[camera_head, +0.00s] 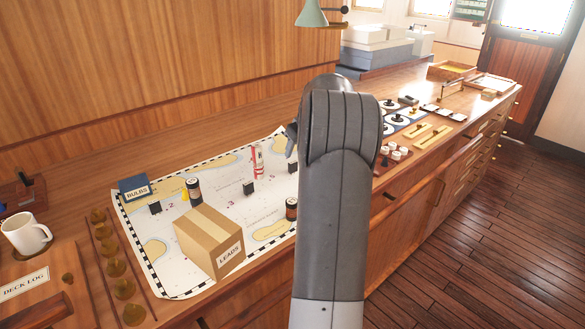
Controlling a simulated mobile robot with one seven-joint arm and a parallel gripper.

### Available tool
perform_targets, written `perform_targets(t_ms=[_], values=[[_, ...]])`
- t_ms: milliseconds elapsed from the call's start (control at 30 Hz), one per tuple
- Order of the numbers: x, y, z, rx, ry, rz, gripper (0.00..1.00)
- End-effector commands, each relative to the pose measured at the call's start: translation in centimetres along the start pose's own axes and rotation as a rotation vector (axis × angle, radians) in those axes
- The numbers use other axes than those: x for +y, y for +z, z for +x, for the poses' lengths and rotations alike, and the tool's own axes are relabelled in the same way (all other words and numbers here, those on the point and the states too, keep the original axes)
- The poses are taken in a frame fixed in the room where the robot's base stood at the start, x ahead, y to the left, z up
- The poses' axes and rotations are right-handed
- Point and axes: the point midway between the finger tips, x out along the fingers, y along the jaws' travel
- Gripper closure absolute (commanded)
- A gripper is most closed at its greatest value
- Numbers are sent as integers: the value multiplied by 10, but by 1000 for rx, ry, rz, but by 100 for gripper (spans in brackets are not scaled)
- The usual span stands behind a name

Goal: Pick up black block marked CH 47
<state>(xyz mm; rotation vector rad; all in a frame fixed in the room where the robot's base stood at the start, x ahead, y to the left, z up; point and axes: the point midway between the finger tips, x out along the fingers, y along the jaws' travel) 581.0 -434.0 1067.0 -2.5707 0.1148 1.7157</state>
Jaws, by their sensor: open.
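Several small black blocks stand on the white chart (214,238): a left one (155,207), a middle one (249,188), and a right one (292,167) close to my arm. Their markings are too small to read, so I cannot tell which is CH 47. My arm rises through the middle of the view and covers the chart's right part. Only a dark edge of my gripper (291,141) shows at the left of the arm, above the chart's far right side. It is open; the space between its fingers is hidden.
A LEADS carton (205,240), dark cylinders (194,190) (291,209), a red-and-white object (258,161) and a blue BULBS box (134,188) stand on the chart. A white mug (26,233) and brass weights (115,267) are left. Trays and instruments fill the counter's right.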

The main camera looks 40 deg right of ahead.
Motion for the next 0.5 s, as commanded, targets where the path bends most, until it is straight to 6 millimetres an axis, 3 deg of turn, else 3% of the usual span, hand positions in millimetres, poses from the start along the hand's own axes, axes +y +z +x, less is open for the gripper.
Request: perform_targets(t_ms=[233, 500], values=[[-1, 1, 39, -3, -2, 1, 45], [1, -1, 62, -2, -1, 1, 45]])
